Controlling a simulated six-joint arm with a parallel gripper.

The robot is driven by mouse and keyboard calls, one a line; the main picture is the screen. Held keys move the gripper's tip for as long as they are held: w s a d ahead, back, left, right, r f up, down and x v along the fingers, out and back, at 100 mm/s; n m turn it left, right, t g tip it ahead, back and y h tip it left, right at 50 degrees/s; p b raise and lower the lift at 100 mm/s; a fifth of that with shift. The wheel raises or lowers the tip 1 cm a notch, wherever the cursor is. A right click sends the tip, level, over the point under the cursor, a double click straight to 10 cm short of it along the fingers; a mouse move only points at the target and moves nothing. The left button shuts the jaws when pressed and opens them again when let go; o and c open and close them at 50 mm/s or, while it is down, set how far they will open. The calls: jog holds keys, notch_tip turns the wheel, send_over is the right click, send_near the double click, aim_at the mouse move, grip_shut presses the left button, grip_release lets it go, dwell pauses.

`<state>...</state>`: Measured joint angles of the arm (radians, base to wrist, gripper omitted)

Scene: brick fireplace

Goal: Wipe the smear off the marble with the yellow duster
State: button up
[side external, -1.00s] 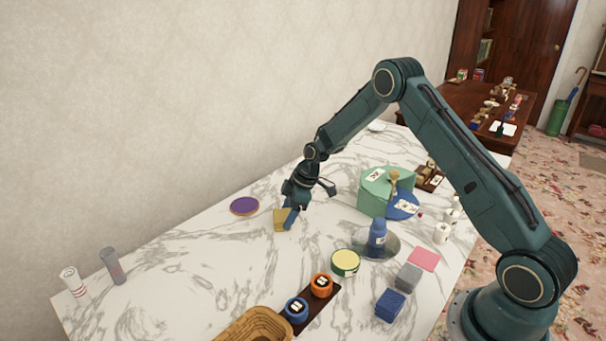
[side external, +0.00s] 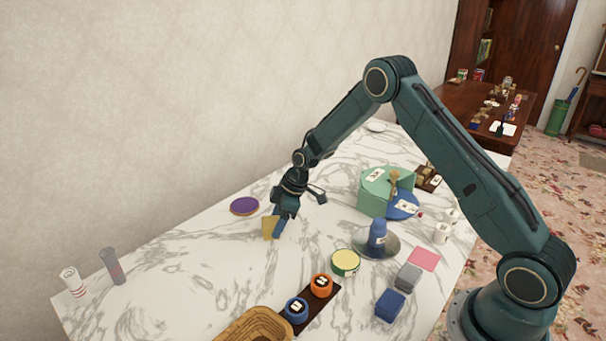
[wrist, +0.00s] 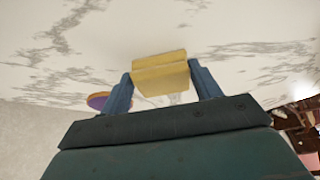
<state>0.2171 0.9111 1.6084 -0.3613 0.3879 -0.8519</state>
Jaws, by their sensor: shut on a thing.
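My gripper (side external: 277,230) is shut on the yellow duster (side external: 267,228), a small block-like pad, over the white, grey-veined marble (side external: 190,285). In the wrist view the duster (wrist: 160,72) sits between the two blue fingers of my gripper (wrist: 163,80). It is at or very near the marble; I cannot tell whether it touches. I cannot pick out the smear for sure among the grey veins. A small pale grey patch shows just below the duster in the wrist view, but what it is is unclear.
A purple disc (side external: 244,205) lies close behind my gripper. The marble to the left is mostly clear.

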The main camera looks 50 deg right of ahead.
jog(key=shift+a+r, duration=0.15)
jog(key=shift+r, duration=3.9)
jog(key=shift+w, duration=0.1)
